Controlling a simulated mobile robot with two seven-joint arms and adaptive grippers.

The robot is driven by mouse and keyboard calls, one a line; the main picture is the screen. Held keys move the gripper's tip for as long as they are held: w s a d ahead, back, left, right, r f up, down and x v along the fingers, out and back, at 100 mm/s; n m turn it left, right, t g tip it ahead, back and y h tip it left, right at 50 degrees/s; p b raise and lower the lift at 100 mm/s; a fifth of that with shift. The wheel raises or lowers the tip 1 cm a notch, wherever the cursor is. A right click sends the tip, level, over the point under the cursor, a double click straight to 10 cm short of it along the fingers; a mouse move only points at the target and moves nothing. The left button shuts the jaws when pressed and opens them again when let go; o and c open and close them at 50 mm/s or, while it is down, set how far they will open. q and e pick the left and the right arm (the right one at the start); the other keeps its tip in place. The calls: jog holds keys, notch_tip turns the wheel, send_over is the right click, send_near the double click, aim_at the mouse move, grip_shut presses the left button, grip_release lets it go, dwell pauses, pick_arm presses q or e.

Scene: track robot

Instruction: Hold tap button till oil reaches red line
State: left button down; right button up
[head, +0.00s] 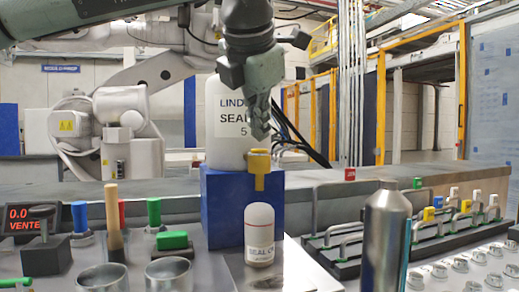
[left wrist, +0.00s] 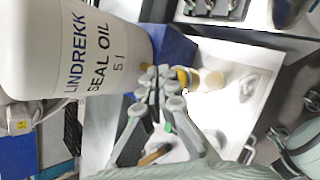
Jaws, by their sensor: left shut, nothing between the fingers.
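A large white oil jug (head: 227,140) labelled as seal oil stands on a blue block (head: 222,205). Its yellow tap (head: 259,182) sticks out at the front, and it also shows in the left wrist view (left wrist: 182,77). A small white bottle (head: 260,238) with a seal oil label stands upright below the tap. A thin reddish line shows near its top; I cannot make out an oil level. My left gripper (head: 260,131) is shut and empty, pointing down just above the tap's top. I cannot tell whether it touches. My right gripper is not in view.
A panel with several levers and a red display (head: 22,218) lies at the left. Two metal cups (head: 168,274) stand at the front. A tall steel cylinder (head: 385,240) and a rack of handles (head: 345,240) are at the right.

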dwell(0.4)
pick_arm(q)
jog(key=shift+f+b, duration=0.4)
jog(key=shift+b, duration=0.1)
jog(key=shift+f+b, duration=0.45)
jog(key=shift+f, duration=0.05)
dwell(6.6)
